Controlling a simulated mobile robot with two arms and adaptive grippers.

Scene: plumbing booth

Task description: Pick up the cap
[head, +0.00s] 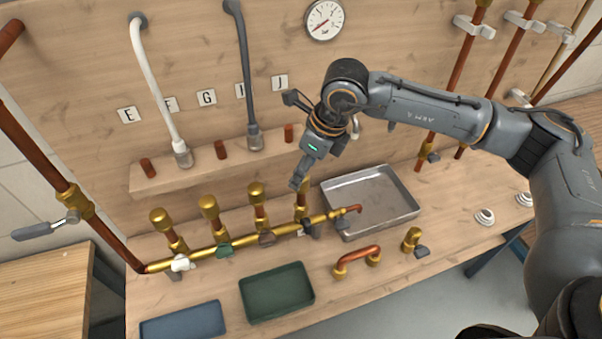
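A brass manifold (205,253) runs along the bench with upright branches. Three show rounded brass caps on top: the left cap (160,216), the middle cap (208,203) and the right cap (256,190). A fourth branch (303,210) stands farther right, its top partly hidden by my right gripper (298,183). That gripper points down, with its fingertips at or just above this top. I cannot tell whether it touches or grips a cap there. My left gripper is not in view.
A metal tray (405,207) lies right of the gripper. A green tray (277,310) and a blue tray (183,322) lie in front. A copper U-bend (358,256) and a brass valve (411,240) rest on the bench. Hoses and a gauge (325,20) are on the back panel.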

